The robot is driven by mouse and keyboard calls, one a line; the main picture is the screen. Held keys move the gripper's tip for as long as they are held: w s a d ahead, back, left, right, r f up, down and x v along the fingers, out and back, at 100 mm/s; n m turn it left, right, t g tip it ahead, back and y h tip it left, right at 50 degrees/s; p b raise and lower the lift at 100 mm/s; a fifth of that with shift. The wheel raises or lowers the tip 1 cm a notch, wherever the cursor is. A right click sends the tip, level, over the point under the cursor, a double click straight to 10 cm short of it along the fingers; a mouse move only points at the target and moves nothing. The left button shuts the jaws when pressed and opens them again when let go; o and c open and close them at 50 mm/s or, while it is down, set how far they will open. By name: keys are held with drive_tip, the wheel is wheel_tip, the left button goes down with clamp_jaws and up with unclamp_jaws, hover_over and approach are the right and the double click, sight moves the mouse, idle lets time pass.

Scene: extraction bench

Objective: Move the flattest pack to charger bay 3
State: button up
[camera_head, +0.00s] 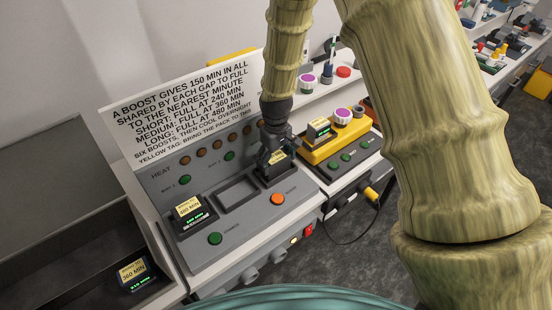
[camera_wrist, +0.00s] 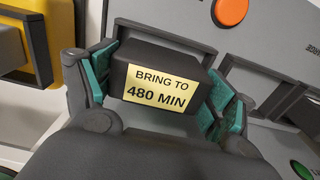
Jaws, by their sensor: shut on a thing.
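My gripper (camera_head: 274,158) is over the right-hand bay of the grey charger (camera_head: 250,231). In the wrist view its green-padded fingers (camera_wrist: 158,90) are shut on a dark pack (camera_wrist: 165,61) with a yellow label reading "BRING TO 480 MIN". The held pack (camera_head: 279,157) is at or just above that bay; whether it is fully seated I cannot tell. Another pack (camera_head: 188,208) sits in the left bay, with a green readout. The middle bay (camera_head: 238,194) is empty. A pack (camera_head: 133,272) marked 360 MIN lies in the dark tray at lower left.
A yellow unit (camera_head: 322,149) holding a pack (camera_head: 319,128) stands right of the charger. A sign (camera_head: 185,98) with boost rules stands behind. The charger has an orange button (camera_head: 277,198) and a green button (camera_head: 215,238) in front. A cable hangs at the bench front.

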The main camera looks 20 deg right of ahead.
sight(276, 158)
drive_tip(key=shift+f, duration=0.1)
drive_tip(key=o, duration=1.4)
drive_tip(key=shift+r+b, duration=2.2)
drive_tip(key=shift+r, duration=3.95)
drive_tip(key=shift+f, duration=0.15)
